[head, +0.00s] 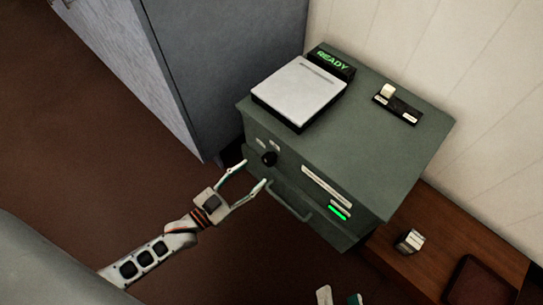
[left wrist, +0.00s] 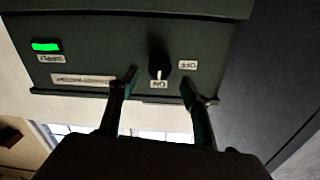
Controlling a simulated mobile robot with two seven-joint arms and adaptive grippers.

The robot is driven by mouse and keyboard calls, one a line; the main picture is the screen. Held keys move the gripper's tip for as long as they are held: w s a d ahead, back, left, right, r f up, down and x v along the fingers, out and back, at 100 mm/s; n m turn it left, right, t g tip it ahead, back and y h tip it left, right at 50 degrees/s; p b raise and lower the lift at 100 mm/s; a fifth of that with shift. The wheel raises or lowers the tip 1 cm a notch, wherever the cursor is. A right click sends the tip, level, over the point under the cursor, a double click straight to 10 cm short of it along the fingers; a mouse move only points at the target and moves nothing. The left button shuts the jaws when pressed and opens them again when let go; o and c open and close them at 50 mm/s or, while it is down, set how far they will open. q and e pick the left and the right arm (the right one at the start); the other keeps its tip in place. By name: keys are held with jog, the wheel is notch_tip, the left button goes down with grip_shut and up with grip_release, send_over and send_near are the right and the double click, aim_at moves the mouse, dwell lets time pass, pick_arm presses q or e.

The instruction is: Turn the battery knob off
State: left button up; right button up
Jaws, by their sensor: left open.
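The black battery knob (head: 269,159) is on the front face of the green-grey cabinet (head: 400,165). In the left wrist view the knob (left wrist: 160,64) has a light mark toward the ON label (left wrist: 158,85); the OFF label (left wrist: 188,65) is beside it. My left gripper (head: 254,172) is open and empty just in front of the knob. In the left wrist view its fingertips (left wrist: 159,77) are on either side of the knob, apart from it. Only small parts of my right gripper (head: 340,297) show at the bottom edge of the head view.
A lit green lamp (head: 337,213) and a handle (head: 291,203) are on the cabinet front. On top are a pale panel (head: 298,90), a READY display (head: 332,63) and a white lever (head: 387,91). A grey locker (head: 235,60) stands left; a wooden bench (head: 440,220) lies right.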

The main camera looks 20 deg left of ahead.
aim_at(266, 162)
pick_arm(q)
jog(key=b+x, duration=0.1)
jog(key=x, duration=0.5)
jog(key=shift+w+d, duration=0.15)
jog(key=shift+w, duration=0.1)
jog(key=shift+w+d, duration=0.2)
jog(key=shift+w, duration=0.2)
pick_arm(e)
jog(key=shift+s+a+m, duration=0.2)
jog(key=shift+a+m, duration=0.5)
jog(key=shift+m, duration=0.4)
pick_arm(q)
jog(key=shift+r, duration=0.1)
jog(key=shift+c, duration=0.3)
jog(key=c, duration=1)
